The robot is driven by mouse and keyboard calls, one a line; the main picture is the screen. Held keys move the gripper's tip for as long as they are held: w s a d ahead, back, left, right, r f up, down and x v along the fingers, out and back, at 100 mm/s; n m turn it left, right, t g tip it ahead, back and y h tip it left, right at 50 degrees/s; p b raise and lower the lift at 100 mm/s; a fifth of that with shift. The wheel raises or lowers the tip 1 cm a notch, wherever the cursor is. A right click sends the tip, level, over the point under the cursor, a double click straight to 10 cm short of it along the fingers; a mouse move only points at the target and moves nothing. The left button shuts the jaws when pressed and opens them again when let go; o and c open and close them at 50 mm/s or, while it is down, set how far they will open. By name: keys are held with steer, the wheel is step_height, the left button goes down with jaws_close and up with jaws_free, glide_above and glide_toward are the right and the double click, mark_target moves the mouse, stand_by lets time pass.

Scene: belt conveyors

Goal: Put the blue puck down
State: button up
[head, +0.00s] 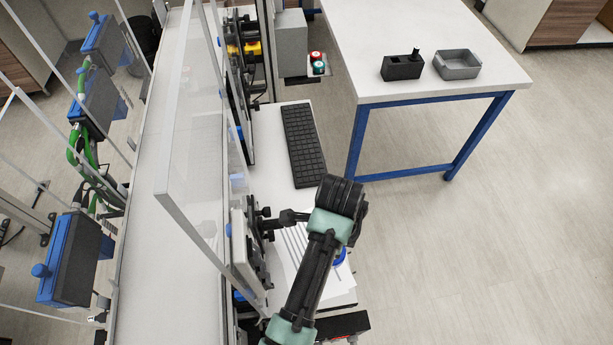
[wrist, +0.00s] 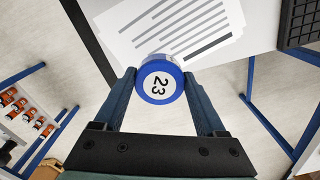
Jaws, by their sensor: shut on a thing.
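The blue puck (wrist: 159,83) has a white top marked 23. In the wrist view it sits between the two fingertips of my gripper (wrist: 160,92), which is shut on it. Behind it are printed paper sheets (wrist: 168,25) on a white surface, near that surface's edge. I cannot tell from the wrist view how high the puck is above the surface. In the head view my arm hides most of the gripper, and only a small blue part of the puck (head: 340,257) shows beside the arm, over the papers.
A black keyboard (head: 303,144) lies on the narrow white shelf beyond the papers. A clear panel (head: 195,130) and the conveyor belt (head: 150,240) are on the left.

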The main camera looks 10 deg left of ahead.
steer(key=m, duration=0.2)
steer(key=r+m+p, duration=0.1)
steer(key=m, duration=0.1)
steer(key=r+m+p, duration=0.1)
steer(key=m, duration=0.2)
steer(key=shift+w+r, duration=0.25)
steer(key=shift+w, duration=0.05)
steer(key=m, duration=0.3)
steer(key=shift+w+r+p, duration=0.1)
steer(key=shift+r+p, duration=0.2)
steer(key=shift+p, duration=0.05)
steer(key=shift+m, duration=0.7)
step_height(320, 180, down, 10)
steer(key=b, duration=0.9)
steer(key=shift+f+b, duration=0.1)
steer(key=shift+b, duration=0.25)
steer(key=o, duration=1.4)
steer(key=shift+c, duration=0.2)
